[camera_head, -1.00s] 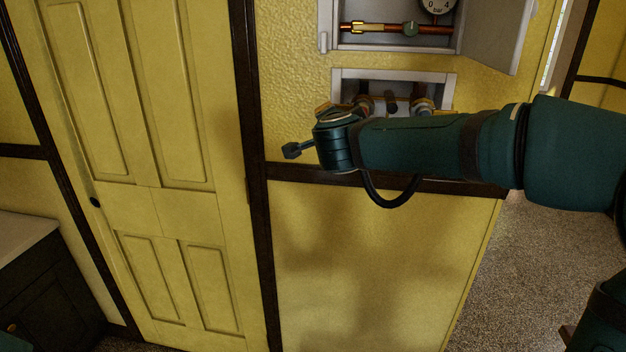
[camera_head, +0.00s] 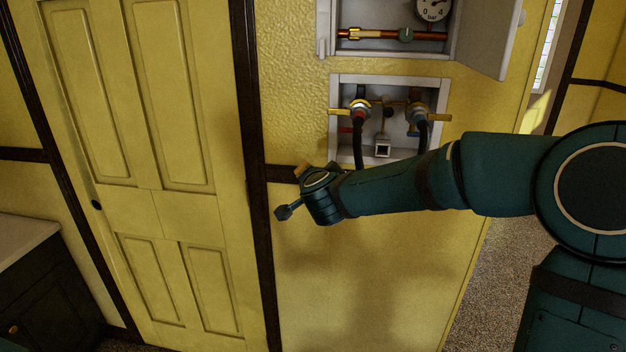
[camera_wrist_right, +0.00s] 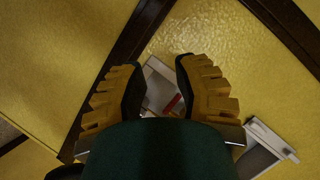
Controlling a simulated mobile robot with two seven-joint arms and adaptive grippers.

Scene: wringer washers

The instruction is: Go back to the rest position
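My right arm reaches in from the right in the head view, in front of the yellow wall. My right gripper (camera_head: 293,191) is at its left end, below the lower white valve box and apart from the wall's dark trim as far as I can tell. In the right wrist view the ribbed orange-brown fingers of this gripper (camera_wrist_right: 158,68) stand apart with nothing between them. Part of a white wall box (camera_wrist_right: 160,82) with a red piece shows beyond them. My left gripper is in no view.
The lower valve box (camera_head: 391,79) holds two brass taps with dark hoses. Above it, an open box has a copper pipe (camera_head: 370,34), a gauge (camera_head: 433,9) and a door swung right (camera_head: 489,45). A yellow door (camera_head: 150,190) and dark cabinet (camera_head: 45,290) are left.

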